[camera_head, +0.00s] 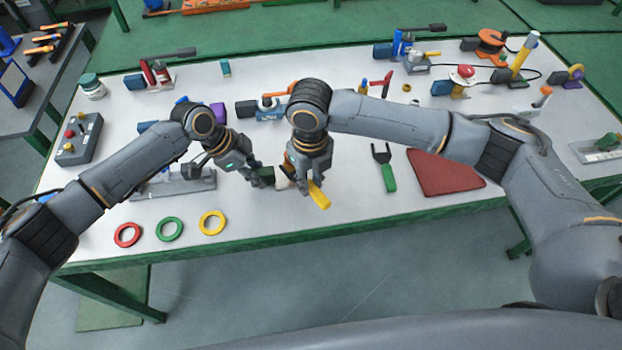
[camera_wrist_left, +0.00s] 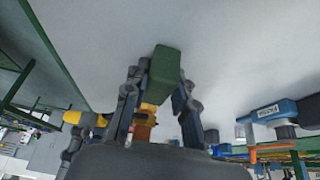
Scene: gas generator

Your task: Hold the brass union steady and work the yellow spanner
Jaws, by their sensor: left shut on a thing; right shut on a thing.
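My left gripper (camera_head: 264,176) is at the front middle of the table, shut on a dark green block-like piece. This green piece shows between the fingers in the left wrist view (camera_wrist_left: 165,70). A brass-orange part (camera_wrist_left: 145,122) shows just behind it between the fingers; I take it for the brass union, mostly hidden by the fingers. My right gripper (camera_head: 301,186) is just right of the left one, shut on the yellow spanner (camera_head: 319,196). The yellow handle points toward the front right and also shows in the left wrist view (camera_wrist_left: 72,117); its jaw end is hidden.
A green-handled spanner (camera_head: 388,177) and a red mat (camera_head: 446,172) lie right of the grippers. Red (camera_head: 127,235), green (camera_head: 170,229) and yellow (camera_head: 212,222) rings lie front left. A grey control box (camera_head: 80,142) stands at left. Several valves and tools line the back.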

